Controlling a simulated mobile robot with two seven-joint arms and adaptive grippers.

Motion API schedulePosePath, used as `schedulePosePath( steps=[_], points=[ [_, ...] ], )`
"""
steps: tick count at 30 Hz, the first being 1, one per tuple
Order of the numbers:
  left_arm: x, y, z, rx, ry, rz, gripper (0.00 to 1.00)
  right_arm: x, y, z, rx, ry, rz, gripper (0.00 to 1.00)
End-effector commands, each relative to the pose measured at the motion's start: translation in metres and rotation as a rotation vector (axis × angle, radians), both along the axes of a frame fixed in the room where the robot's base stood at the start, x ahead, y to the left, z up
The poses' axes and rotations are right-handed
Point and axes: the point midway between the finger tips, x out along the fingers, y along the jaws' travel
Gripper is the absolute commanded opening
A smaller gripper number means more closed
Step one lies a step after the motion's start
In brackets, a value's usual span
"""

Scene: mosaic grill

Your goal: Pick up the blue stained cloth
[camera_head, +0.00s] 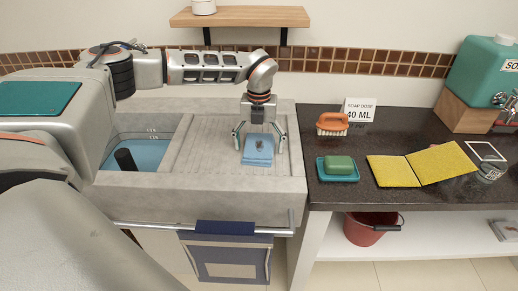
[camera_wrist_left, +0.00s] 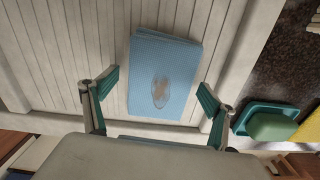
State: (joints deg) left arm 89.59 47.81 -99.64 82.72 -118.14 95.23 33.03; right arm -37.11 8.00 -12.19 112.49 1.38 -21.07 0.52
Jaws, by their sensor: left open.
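The blue cloth (camera_head: 257,155) lies folded on the ribbed drainboard right of the sink basin, with a dark stain on it. In the left wrist view the cloth (camera_wrist_left: 180,55) lies flat between and ahead of the fingers, its brownish stain facing up. My left gripper (camera_head: 259,146) points down above the cloth with its fingers spread to either side. The fingers also show in the left wrist view (camera_wrist_left: 160,95), wide apart with nothing between them. From these views I cannot tell the exact height above the cloth. My right gripper is not in view.
The sink basin (camera_head: 140,154) holds blue water left of the drainboard (camera_head: 208,150). On the dark counter right stand a green soap on a dish (camera_head: 338,168), an orange brush (camera_head: 332,124), a sign (camera_head: 360,110) and yellow cloths (camera_head: 393,171). A wooden shelf (camera_head: 240,16) hangs above.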

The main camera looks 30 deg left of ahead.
Motion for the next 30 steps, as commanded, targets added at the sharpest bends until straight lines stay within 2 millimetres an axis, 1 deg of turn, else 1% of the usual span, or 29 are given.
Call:
schedulePosePath(
  steps=[2, 3, 5, 6, 7, 8, 17, 22, 26, 30],
  points=[
    [0.0, 0.0, 0.0, 0.0, 0.0, 0.0, 0.85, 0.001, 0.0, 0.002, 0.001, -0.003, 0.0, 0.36],
    [0.0, 0.0, 0.0, 0.0, 0.0, 0.0, 0.83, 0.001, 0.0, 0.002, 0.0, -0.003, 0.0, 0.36],
    [0.0, 0.0, 0.001, 0.0, 0.0, 0.0, 0.67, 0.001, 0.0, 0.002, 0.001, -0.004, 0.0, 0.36],
    [0.0, 0.0, 0.001, 0.0, 0.0, 0.0, 0.57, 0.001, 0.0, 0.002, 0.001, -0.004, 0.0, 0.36],
    [0.0, 0.0, 0.001, 0.0, 0.0, 0.0, 0.49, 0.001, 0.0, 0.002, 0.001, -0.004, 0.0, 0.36],
    [0.0, 0.0, 0.001, 0.0, 0.0, 0.0, 0.47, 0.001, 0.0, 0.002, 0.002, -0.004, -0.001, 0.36],
    [0.0, 0.0, 0.001, 0.0, 0.0, 0.0, 0.47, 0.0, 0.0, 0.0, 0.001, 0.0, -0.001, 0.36],
    [0.001, 0.0, 0.008, 0.0, -0.001, 0.0, 0.47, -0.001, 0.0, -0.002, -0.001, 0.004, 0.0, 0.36],
    [0.001, 0.0, 0.023, 0.0, -0.004, 0.0, 0.47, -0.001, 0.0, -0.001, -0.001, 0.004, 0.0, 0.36],
    [0.001, 0.0, 0.05, -0.001, -0.005, 0.001, 0.47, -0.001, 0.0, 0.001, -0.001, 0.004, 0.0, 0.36]
  ],
)
